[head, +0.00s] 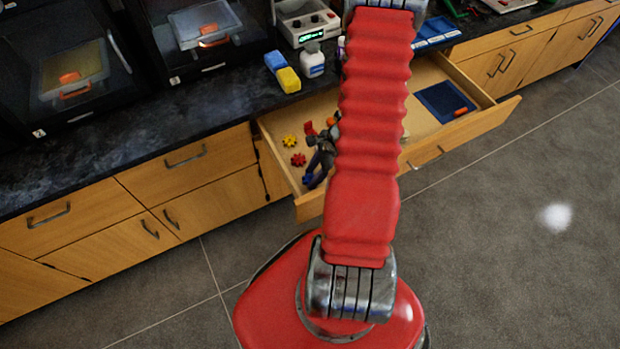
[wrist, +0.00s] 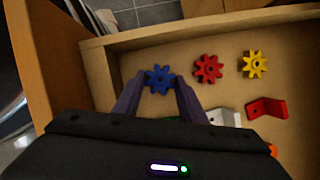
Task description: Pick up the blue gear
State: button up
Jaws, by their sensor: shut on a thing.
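The blue gear (wrist: 160,79) is between the two dark fingers of my gripper (wrist: 159,88) in the wrist view, low in the open wooden drawer. The fingers are shut on it from both sides. In the head view, my gripper (head: 318,163) reaches down into the left part of the drawer, and a bit of blue shows at its tip. My arm hides some of the drawer there. I cannot tell whether the gear still touches the drawer floor.
A red gear (wrist: 208,69) and a yellow gear (wrist: 254,64) lie to the right of the blue one. A red bracket (wrist: 267,108) and a pale bracket (wrist: 226,117) lie nearby. The drawer's wooden wall (wrist: 185,37) runs close to the blue gear. A blue tray (head: 443,101) sits in the drawer's right part.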

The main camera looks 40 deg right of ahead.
notch_tip(320, 180, up, 10)
dwell(0.9)
dwell(0.5)
